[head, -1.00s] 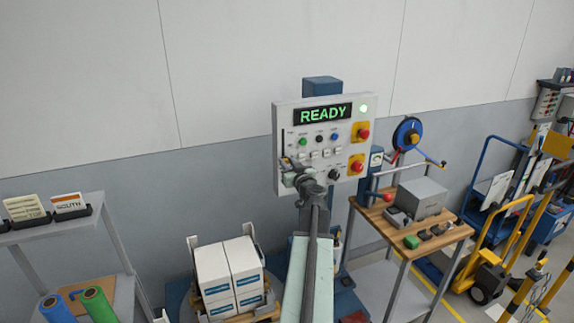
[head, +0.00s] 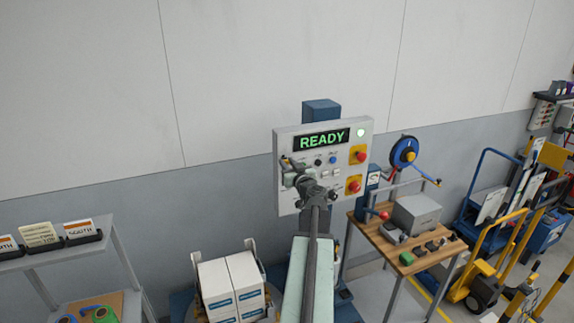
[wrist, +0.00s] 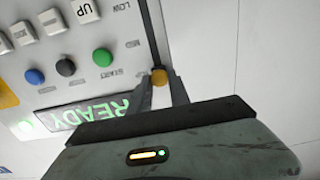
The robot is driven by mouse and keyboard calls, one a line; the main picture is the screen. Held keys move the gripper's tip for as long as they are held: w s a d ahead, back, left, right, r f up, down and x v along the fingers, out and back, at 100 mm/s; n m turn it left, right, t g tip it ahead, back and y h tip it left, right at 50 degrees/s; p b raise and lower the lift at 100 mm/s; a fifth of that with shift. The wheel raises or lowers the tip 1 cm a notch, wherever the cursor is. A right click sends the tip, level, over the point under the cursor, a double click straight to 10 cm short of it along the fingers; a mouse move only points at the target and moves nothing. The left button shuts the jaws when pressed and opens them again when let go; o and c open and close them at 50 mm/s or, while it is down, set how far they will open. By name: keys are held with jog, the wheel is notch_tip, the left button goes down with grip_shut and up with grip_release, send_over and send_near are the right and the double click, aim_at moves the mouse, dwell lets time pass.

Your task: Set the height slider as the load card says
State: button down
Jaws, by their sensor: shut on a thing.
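The control panel (head: 312,140) shows a green READY display (head: 322,139). In the wrist view, the panel appears upside down. My gripper (wrist: 160,78) is shut on the small orange slider knob (wrist: 159,76). The dark slider slot (wrist: 150,30) runs from the knob past the MID and LOW labels. The knob is beyond MID, on the side away from LOW and close to the display. I cannot tell which card is the load card.
Cards in dark holders, including one reading SOUTH (head: 80,228), stand on a grey shelf (head: 50,258) at the left. White boxes (head: 230,285) are below the panel. A wooden table (head: 405,240) with a grey box stands to the right.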

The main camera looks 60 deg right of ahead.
jog(key=c, duration=1.2)
grip_release()
jog(key=shift+a, duration=0.1)
jog(key=shift+c, duration=0.2)
jog(key=v, duration=0.7)
jog(key=shift+s+a, duration=0.25)
jog(key=shift+s, duration=0.05)
